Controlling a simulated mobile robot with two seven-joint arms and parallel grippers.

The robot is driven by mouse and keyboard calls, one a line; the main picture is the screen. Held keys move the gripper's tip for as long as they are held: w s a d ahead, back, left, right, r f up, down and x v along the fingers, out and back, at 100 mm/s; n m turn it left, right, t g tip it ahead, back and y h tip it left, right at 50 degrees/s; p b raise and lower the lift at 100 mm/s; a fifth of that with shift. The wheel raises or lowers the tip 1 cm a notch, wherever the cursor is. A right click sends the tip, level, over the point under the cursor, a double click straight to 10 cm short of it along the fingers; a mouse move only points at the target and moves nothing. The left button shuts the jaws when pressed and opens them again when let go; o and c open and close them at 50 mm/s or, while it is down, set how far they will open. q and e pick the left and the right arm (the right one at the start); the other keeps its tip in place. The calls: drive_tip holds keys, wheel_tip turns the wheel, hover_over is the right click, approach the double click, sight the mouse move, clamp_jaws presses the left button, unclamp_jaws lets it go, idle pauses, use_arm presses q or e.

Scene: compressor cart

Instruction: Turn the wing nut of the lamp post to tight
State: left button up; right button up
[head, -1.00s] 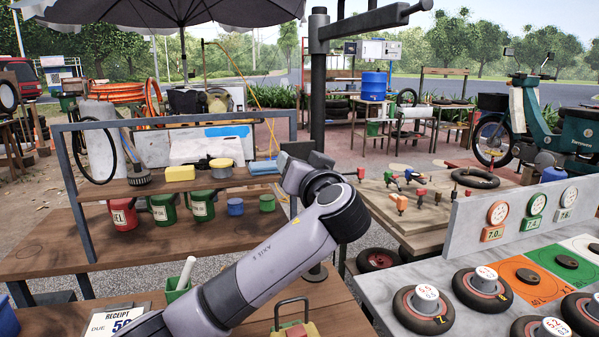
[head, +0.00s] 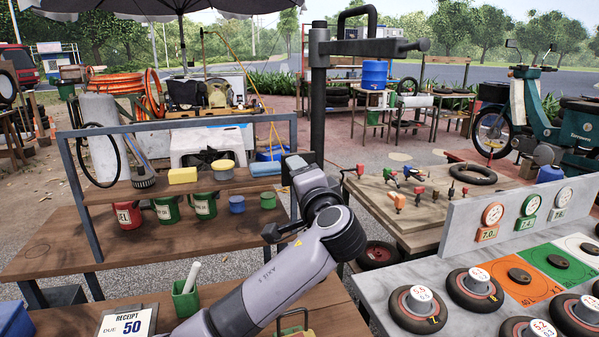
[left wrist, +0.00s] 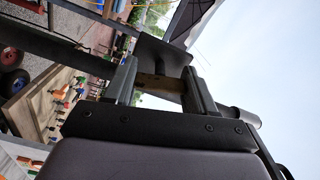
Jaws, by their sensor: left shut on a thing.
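The lamp post (head: 318,105) is a dark upright pole with a thick side arm (head: 370,47) near its top. My left arm reaches to the post from the lower left. My left gripper (head: 297,166) is beside the pole, mostly hidden behind my own wrist in the head view. In the left wrist view, the left gripper (left wrist: 163,75) has its two fingers apart around a small brownish piece, apparently the wing nut (left wrist: 153,82), and is shut on it. Its shape and angle are too small to tell. My right gripper is not in view.
A wooden shelf bench (head: 200,188) with cans and sponges stands left of the post. A grey counter (head: 385,287) with wheels and gauges is at the right. A wooden table (head: 370,190) with small coloured tools stands behind it. A receipt board (head: 130,320) is at the lower left.

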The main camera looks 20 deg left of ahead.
use_arm(q)
drive_tip(key=shift+m, duration=1.3)
drive_tip(key=o, duration=1)
drive_tip(key=shift+o, duration=0.2)
drive_tip(key=b+v, duration=0.1)
drive_tip(key=v, duration=0.6)
drive_tip(key=shift+b, duration=0.3)
drive_tip(key=shift+s+d, duration=0.1)
